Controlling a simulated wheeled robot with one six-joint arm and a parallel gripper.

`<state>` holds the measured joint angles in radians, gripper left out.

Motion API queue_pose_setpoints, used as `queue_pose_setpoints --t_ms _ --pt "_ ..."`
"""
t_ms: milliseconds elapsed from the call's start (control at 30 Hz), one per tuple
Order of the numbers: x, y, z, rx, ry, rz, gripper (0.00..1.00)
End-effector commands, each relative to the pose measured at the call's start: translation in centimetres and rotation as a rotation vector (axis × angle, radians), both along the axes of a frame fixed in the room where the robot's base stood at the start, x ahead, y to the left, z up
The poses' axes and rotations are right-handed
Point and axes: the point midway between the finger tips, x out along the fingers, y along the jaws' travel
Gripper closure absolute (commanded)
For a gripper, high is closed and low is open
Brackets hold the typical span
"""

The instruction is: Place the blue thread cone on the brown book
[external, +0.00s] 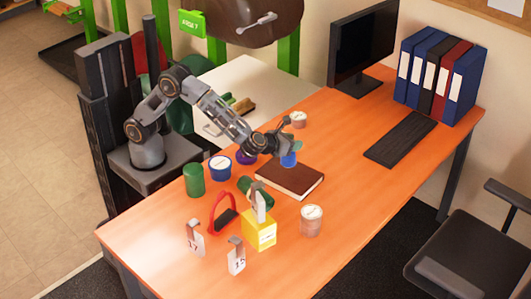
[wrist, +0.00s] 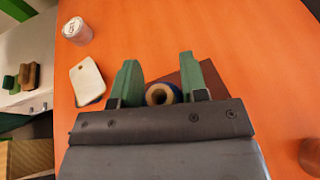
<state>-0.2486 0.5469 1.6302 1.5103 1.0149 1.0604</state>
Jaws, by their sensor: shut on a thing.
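The blue thread cone (external: 288,160) is between the fingers of my gripper (external: 290,148), over the far left part of the brown book in the external view. The brown book (external: 292,181) lies flat on the orange table. In the wrist view the cone (wrist: 160,94) shows its round top with a pale ring, between the two green fingers of my gripper (wrist: 163,85). The book (wrist: 190,75) shows behind and between the fingers there, mostly hidden by the gripper. I cannot tell whether the cone's base touches the book.
Tins, a green cylinder (external: 194,180), a yellow block (external: 259,230), a red-handled item (external: 224,212) and number tags stand left and in front of the book. A keyboard (external: 400,139), monitor (external: 362,45) and binders (external: 440,75) are behind. The table's right front is clear.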

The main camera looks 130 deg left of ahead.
Motion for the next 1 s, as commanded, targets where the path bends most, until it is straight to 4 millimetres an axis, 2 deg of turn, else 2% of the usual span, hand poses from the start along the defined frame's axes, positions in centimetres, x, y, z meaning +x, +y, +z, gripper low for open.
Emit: queue_pose_setpoints --t_ms 167,400,833,867,1000 --pt "0.5 0.3 -0.8 0.000 0.001 0.000 0.99" --pt "0.5 0.3 -3.6 0.000 0.002 -0.001 0.99" --pt "0.5 0.3 -4.2 0.000 0.001 0.000 0.99" --pt "0.5 0.3 -4.1 0.000 0.001 0.000 0.57" --pt "0.5 0.3 -4.1 0.000 0.001 0.000 0.44"
